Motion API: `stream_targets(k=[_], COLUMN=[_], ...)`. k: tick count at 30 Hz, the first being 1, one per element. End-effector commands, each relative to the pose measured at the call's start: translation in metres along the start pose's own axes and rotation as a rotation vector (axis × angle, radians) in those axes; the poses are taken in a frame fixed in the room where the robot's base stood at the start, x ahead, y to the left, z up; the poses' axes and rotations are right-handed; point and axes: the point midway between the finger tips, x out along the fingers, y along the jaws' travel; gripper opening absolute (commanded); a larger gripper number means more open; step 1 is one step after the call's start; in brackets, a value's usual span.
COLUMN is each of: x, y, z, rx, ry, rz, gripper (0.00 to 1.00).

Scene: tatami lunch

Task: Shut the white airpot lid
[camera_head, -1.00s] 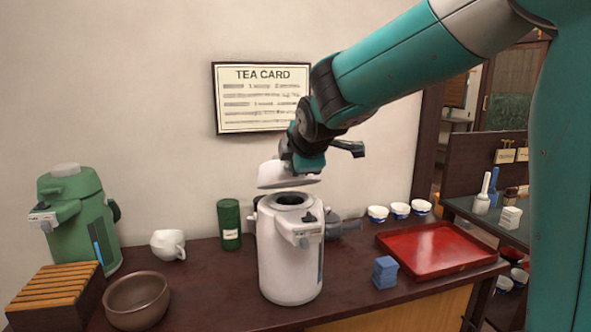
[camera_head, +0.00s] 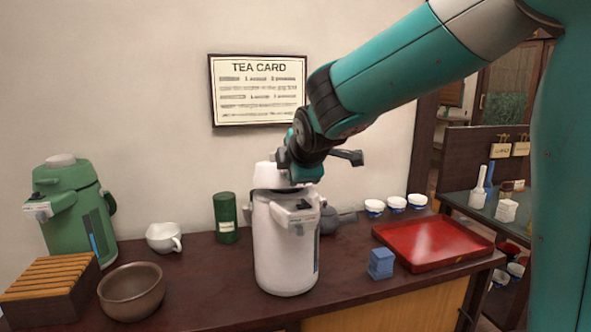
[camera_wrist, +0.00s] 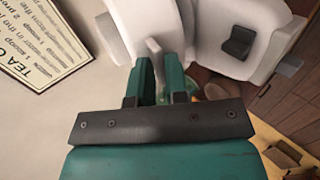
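The white airpot (camera_head: 285,250) stands upright on the dark counter. Its white lid (camera_head: 265,176) is low over the body, with a dark gap between lid and body at the front. My gripper (camera_head: 303,172) is at the lid's right side and hides part of it. In the wrist view, the gripper's two green fingers (camera_wrist: 160,66) are close together, with a thin white tab of the lid (camera_wrist: 153,46) between their tips. The airpot body (camera_wrist: 235,25) with its dark button shows at the upper right.
A green airpot (camera_head: 70,215), white cup (camera_head: 164,238), brown bowl (camera_head: 131,290), slatted wooden box (camera_head: 48,287) and green canister (camera_head: 225,217) stand left. A dark teapot (camera_head: 329,220) is behind the airpot. A blue block (camera_head: 381,263) and red tray (camera_head: 435,245) are right.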

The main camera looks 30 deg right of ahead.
Motion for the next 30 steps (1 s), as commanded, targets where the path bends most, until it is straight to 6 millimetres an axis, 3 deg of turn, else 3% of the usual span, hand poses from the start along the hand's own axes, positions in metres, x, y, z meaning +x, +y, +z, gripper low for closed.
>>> stream_targets(k=[1,3,14,20,30], x=[0.001,0.001,-0.006,-0.042,-0.127], y=[-0.002,-0.001,0.001,0.002,0.006], z=[0.000,0.000,-0.001,-0.001,-0.001], rx=[-0.001,-0.001,-0.001,-0.001,-0.002], ry=[-0.001,-0.001,0.001,0.004,0.001], rz=[-0.004,-0.004,0.001,0.005,-0.004], gripper=[0.24,0.35,0.35,0.35,0.35])
